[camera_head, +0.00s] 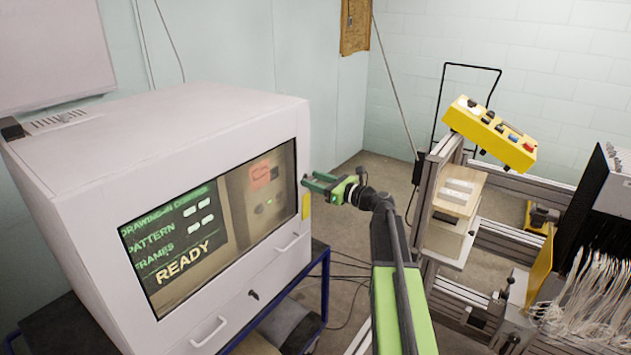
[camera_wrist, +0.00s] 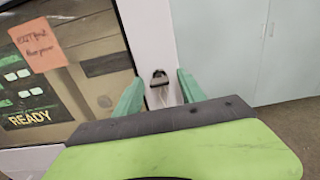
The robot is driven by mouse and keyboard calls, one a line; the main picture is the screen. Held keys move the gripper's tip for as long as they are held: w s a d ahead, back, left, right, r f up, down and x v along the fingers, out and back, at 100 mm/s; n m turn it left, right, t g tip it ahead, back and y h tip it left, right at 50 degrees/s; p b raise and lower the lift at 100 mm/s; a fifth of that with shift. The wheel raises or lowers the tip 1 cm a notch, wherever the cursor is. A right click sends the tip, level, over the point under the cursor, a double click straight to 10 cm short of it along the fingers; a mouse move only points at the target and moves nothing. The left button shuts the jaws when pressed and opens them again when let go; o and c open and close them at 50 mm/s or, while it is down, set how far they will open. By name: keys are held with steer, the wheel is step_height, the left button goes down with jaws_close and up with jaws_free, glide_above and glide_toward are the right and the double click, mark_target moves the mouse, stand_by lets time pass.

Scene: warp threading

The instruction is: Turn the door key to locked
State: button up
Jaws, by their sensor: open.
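The door key (camera_wrist: 159,76) is a small dark metal piece on the white frame strip of the cabinet (camera_head: 150,130), right of its window. In the wrist view it shows between my two green fingers, near their tips. In the head view my gripper (camera_head: 320,184) is at the right edge of the cabinet front, pointing at the strip. The gripper is open, one finger on each side of the key. I cannot tell whether either finger touches it. The key's exact turn angle is too small to read.
The window shows a READY screen (camera_head: 183,262) and an orange note (camera_wrist: 37,45). Below are a dark latch (camera_head: 253,294) and handles. To the right stand a metal frame with a yellow control box (camera_head: 490,134) and white threads (camera_head: 590,310). Cables lie on the floor.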

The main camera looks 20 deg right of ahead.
jaws_close()
steer(key=shift+d, duration=0.2)
steer(key=shift+a, duration=0.15)
steer(key=shift+n, duration=8.7)
